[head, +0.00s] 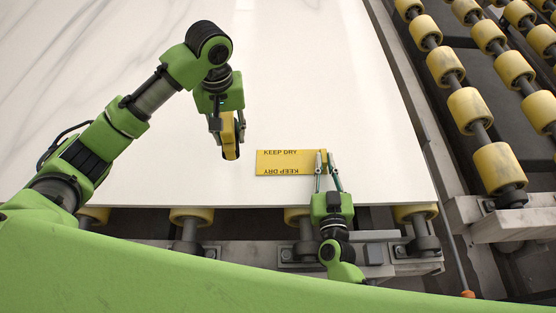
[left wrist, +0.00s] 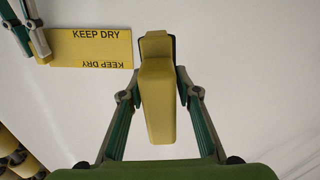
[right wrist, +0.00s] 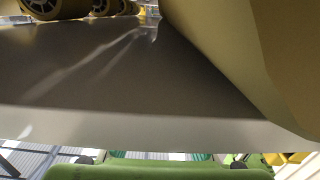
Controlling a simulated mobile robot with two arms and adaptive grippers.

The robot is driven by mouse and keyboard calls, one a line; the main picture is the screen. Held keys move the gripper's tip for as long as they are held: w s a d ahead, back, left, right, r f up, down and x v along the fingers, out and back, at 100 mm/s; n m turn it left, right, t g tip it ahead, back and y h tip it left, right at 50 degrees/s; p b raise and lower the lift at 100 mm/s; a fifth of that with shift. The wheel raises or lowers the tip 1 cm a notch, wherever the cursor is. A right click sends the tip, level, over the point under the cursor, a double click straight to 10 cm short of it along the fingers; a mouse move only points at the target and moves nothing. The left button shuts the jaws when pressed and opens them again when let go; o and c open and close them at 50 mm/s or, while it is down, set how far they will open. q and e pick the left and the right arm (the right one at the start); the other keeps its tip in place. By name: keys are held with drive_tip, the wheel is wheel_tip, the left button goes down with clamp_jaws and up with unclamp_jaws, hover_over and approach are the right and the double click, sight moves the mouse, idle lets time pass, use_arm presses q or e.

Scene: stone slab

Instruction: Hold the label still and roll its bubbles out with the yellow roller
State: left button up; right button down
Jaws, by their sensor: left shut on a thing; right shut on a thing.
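The yellow label (head: 285,168), printed KEEP DRY twice, lies on the white slab (head: 330,100) near its front edge. It also shows at upper left in the left wrist view (left wrist: 90,48). My right gripper (head: 325,160) is shut on the label's right end. My left gripper (head: 228,124) is shut on the yellow roller (head: 229,142), left of the label and apart from it. The roller fills the middle of the left wrist view (left wrist: 157,105). I cannot make out bubbles on the label. The right wrist view does not show the fingertips clearly.
Yellow conveyor rollers (head: 470,110) run along the slab's right side, and more lie under its front edge (head: 191,216). A grey metal frame (head: 410,110) borders the slab. The slab beyond the label is bare.

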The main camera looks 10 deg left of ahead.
use_arm(q)
drive_tip(key=shift+c, duration=1.3)
use_arm(e)
drive_tip(key=c, duration=2)
unclamp_jaws()
drive_tip(key=shift+o, duration=0.2)
drive_tip(key=s, duration=0.4)
drive_tip(key=s+d, duration=0.1)
drive_tip(key=s, duration=0.3)
drive_tip(key=s+d, duration=0.1)
drive_tip(key=s, duration=0.2)
drive_tip(key=shift+s+d+r, duration=0.1)
drive_tip(key=shift+s+r, duration=0.2)
drive_tip(key=shift+s, duration=0.1)
